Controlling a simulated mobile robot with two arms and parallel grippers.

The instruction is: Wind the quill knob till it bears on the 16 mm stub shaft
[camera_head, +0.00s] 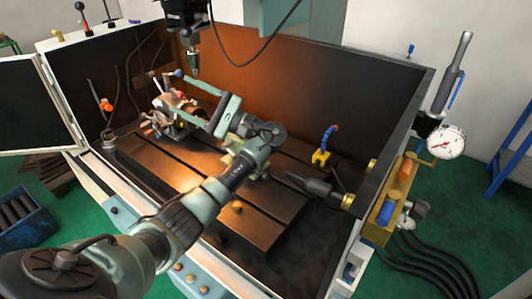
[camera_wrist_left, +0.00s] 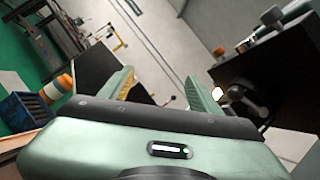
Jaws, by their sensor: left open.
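My left gripper (camera_head: 217,128) is over the middle of the slotted machine table and is open, with nothing seen between its fingers. Both fingers show apart in the left wrist view (camera_wrist_left: 160,84). A dark, pointed tailstock quill (camera_head: 308,184) lies on the right, pointing left. A brass knob (camera_head: 348,201) at its right end looks like the quill knob. My gripper is apart from it, to the left. A chuck assembly (camera_head: 176,112) stands at the table's left. I cannot make out the 16 mm stub shaft clearly. My right gripper is not seen.
The slotted table (camera_head: 262,208) sits inside a dark-walled enclosure. A spindle (camera_head: 193,62) hangs above the chuck. A yellow base with a blue hose (camera_head: 321,158) stands behind the quill.

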